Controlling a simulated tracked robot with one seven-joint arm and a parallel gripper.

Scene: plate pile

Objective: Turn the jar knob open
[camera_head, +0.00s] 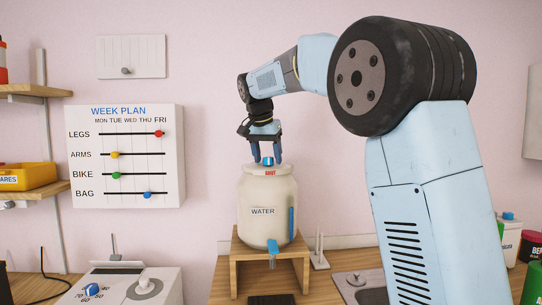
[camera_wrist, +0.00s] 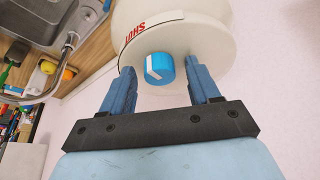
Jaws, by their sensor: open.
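The jar (camera_head: 266,215) is cream-coloured, labelled WATER, and stands upright on a wooden stand. Its blue knob (camera_head: 267,161) sits on top, above red lettering. In the wrist view the knob (camera_wrist: 159,67) is a blue cylinder with a white pointer mark, next to red letters reading SHUT. My gripper (camera_wrist: 163,75) points down over the jar's top, with one finger on each side of the knob. The fingers are open, with a visible gap between each finger and the knob. In the head view my gripper (camera_head: 266,160) is just above the jar.
The wooden stand (camera_head: 233,262) has a blue tap (camera_head: 272,246) in front of it, below the jar. A sink (camera_head: 360,285) lies to the right. A WEEK PLAN board (camera_head: 125,155) hangs on the wall at left. A box with dials (camera_head: 120,287) is at lower left.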

